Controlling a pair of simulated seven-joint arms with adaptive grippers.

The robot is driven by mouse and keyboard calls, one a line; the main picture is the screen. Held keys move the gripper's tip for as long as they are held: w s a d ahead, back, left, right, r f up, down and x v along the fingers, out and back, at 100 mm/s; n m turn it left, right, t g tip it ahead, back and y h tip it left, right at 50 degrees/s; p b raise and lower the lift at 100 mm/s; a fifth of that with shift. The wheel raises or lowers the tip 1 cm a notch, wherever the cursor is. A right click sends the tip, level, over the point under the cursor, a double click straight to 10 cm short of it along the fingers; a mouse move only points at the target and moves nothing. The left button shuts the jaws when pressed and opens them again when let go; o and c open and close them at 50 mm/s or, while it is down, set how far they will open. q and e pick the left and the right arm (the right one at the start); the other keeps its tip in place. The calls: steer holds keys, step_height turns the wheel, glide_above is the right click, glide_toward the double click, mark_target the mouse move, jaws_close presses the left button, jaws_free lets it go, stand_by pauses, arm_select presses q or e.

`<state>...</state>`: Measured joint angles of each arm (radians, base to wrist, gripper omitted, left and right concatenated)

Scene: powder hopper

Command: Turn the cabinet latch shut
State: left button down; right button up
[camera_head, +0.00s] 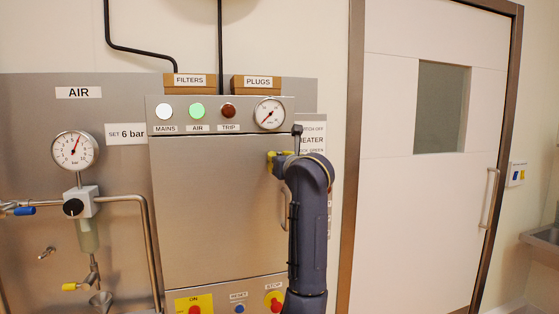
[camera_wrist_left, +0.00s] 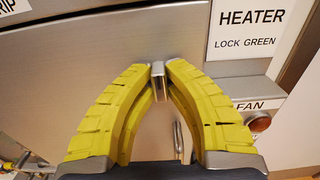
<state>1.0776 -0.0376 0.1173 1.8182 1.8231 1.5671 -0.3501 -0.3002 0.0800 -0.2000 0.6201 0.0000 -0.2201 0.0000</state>
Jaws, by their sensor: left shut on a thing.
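The cabinet (camera_head: 215,200) is a grey metal box with a closed-looking flat front door. My left gripper (camera_head: 275,160) is at the upper right edge of that door, with its yellow fingers against the cabinet and the dark arm rising from below. In the left wrist view the yellow fingers (camera_wrist_left: 158,75) meet on the small grey metal latch (camera_wrist_left: 158,68), which stands between the fingertips. In the head view the latch is hidden by the gripper. My right gripper is not in view.
A bar handle (camera_wrist_left: 178,140) lies below the latch, partly behind the fingers. A heater sign (camera_wrist_left: 250,30) and a fan lamp (camera_wrist_left: 258,121) are to the right. Above the door are a gauge (camera_head: 269,113) and lamps; buttons (camera_head: 194,303) are below. Air piping (camera_head: 125,198) stands left.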

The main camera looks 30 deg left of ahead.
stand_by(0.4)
arm_select(q)
steer(key=c, duration=1.4)
jaws_free()
steer(key=v, duration=1.2)
